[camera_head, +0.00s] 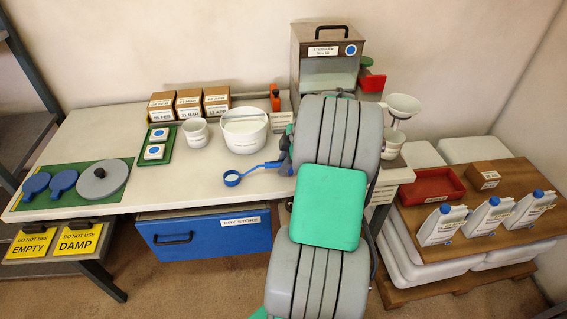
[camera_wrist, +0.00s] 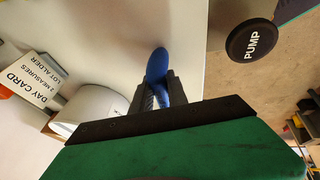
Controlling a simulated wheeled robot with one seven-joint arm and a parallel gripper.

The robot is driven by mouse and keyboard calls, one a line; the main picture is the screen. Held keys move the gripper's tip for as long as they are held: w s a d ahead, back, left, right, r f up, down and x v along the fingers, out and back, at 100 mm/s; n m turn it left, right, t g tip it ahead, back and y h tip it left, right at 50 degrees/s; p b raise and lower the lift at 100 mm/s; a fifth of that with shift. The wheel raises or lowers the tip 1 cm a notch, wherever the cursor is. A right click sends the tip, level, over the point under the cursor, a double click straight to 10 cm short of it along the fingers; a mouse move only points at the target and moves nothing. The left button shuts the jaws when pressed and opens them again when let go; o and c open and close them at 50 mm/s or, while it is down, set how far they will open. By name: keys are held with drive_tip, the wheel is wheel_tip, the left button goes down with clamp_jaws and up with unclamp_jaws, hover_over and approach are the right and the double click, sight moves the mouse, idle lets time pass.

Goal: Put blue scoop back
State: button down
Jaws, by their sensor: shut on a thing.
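The blue scoop (camera_head: 232,178) shows in the head view, its round cup to the left of my gripper, over the white table. Its handle runs right into my gripper (camera_head: 285,160), which is partly hidden behind my arm. In the wrist view the blue handle (camera_wrist: 157,64) is between the two dark fingers of my gripper (camera_wrist: 158,90), which is shut on it. The scoop's cup does not show clearly in the wrist view. The brown-and-grey bin (camera_head: 327,72) with a blue dot on its label stands behind my arm.
A white pot (camera_head: 244,130) and a white cup (camera_head: 196,132) stand behind the scoop. A green tray (camera_head: 158,145) and a green mat (camera_head: 115,170) with blue paddles lie left. A blue drawer (camera_head: 205,235) is below the table's front edge.

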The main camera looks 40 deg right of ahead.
drive_tip(key=c, duration=1.3)
unclamp_jaws()
drive_tip(key=shift+f, duration=0.1)
